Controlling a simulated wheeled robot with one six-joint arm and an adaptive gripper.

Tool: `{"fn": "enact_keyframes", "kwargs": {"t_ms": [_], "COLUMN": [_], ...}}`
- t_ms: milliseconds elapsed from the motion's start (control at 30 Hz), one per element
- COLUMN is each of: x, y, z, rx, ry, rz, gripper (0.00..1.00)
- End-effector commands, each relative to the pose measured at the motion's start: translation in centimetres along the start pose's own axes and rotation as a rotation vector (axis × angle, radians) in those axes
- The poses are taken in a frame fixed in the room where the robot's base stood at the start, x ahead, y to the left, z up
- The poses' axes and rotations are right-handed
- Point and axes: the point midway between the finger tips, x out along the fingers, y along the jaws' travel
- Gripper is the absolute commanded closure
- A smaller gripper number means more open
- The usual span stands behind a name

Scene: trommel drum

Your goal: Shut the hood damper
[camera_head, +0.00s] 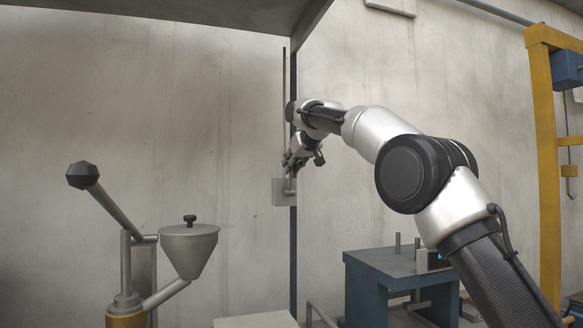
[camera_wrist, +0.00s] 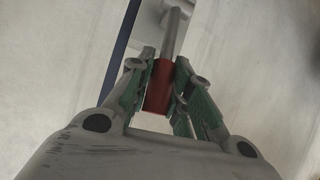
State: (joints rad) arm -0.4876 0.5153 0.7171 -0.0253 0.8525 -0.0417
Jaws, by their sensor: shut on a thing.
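The hood (camera_head: 225,14) hangs at the top of the head view. A thin vertical rod (camera_head: 283,95) runs from it down toward a small grey box (camera_head: 279,192) beside a dark blue post (camera_head: 293,235). My gripper (camera_head: 290,162) is just above this box in the head view. In the wrist view my gripper (camera_wrist: 165,75) is shut on the red grip (camera_wrist: 160,88) of a grey metal lever (camera_wrist: 174,35), with green pads on both sides of it. The lever runs up to a pale plate at the top edge. The red grip is hidden in the head view.
A funnel (camera_head: 188,250) and a lever with a black knob (camera_head: 83,175) stand at the lower left. A blue bench (camera_head: 375,275) stands below my arm. A yellow frame (camera_head: 545,150) is at the right. The wall behind is bare around my gripper.

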Motion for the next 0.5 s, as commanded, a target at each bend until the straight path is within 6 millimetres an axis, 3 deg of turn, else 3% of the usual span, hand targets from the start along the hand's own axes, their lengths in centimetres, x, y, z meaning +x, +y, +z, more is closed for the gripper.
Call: {"fn": "enact_keyframes", "kwargs": {"t_ms": [500], "x": [-0.6], "y": [0.13], "z": [0.06], "rx": [0.006], "ry": [-0.053], "rz": [-0.005], "gripper": [1.0]}}
